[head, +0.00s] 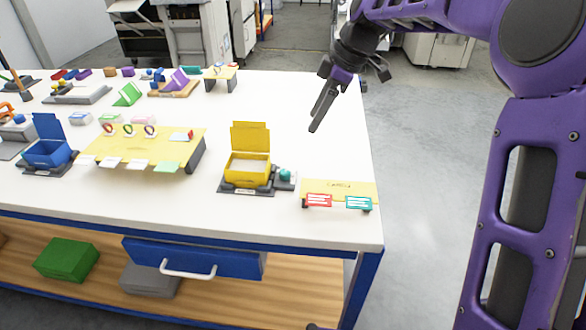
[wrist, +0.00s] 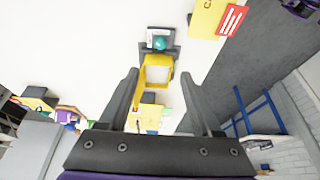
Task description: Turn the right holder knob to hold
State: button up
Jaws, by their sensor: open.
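The right holder is a dark base (head: 248,191) carrying an open yellow box (head: 246,168) with its lid raised. The teal knob (head: 286,175) is on the right side of that base. In the wrist view the knob (wrist: 159,43) shows beyond the yellow box (wrist: 157,70), near the top middle. The knob's setting is too small to read. My gripper (head: 322,112) is above the table's right part, behind and to the right of the holder, apart from it. In the wrist view its two fingers (wrist: 159,80) are spread with nothing held between them.
A yellow board (head: 340,187) with a red card and a teal card stands right of the knob, at the table's front corner. A blue open box (head: 47,151) and a wide yellow stand (head: 145,143) are to the left. The white tabletop (head: 300,95) behind the holder is clear.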

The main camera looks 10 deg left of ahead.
aim_at(285, 171)
jog(key=b+x, duration=0.1)
jog(key=x, duration=1.6)
jog(key=shift+a+f, duration=0.1)
jog(key=shift+f, duration=0.1)
grip_shut()
